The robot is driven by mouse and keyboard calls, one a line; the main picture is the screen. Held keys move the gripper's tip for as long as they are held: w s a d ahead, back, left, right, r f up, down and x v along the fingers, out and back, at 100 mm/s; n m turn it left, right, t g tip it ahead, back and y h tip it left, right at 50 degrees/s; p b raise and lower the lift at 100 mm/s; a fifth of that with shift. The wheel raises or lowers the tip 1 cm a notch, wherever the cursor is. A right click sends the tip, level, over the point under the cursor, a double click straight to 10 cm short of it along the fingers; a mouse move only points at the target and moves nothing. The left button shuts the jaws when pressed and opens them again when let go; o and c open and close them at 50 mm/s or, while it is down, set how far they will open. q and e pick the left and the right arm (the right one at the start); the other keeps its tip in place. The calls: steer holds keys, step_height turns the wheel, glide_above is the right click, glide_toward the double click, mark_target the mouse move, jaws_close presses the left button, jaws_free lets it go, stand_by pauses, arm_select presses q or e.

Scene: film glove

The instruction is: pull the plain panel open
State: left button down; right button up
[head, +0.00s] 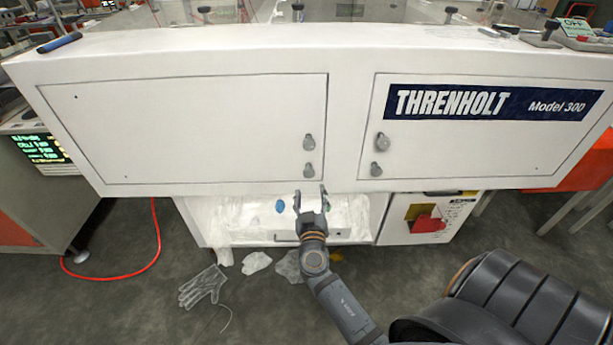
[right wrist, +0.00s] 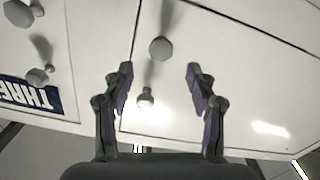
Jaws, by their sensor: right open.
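The plain panel (head: 190,125) is the white, unlabelled door on the left of the cabinet front in the head view. It looks shut, flush with the front. Two grey knobs sit near its right edge, an upper knob (head: 309,141) and a lower knob (head: 308,170). My right gripper (head: 310,194) is open and empty, just below the lower knob in the picture. In the right wrist view, which is upside down, the gripper (right wrist: 159,70) points at the plain panel (right wrist: 230,75). One knob (right wrist: 160,48) shows just past the fingertips, another (right wrist: 146,97) between the fingers. My left gripper is not in view.
The right panel (head: 480,145) bears a dark blue THRENHOLT label (head: 492,103) and two similar knobs. Below is an open white bay (head: 235,215) with film-like material and a blue item (head: 279,206). A translucent glove (head: 203,287) and a red cable (head: 115,277) lie on the floor.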

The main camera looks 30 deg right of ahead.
mark_target(309, 175)
steer(key=p+x, duration=0.2)
steer(key=x, duration=0.7)
steer(key=shift+w, duration=0.35)
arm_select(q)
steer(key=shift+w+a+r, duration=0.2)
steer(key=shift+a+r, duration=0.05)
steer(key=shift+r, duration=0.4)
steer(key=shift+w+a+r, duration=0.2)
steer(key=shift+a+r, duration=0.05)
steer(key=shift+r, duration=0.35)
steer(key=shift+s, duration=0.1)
arm_select(e)
jaws_close()
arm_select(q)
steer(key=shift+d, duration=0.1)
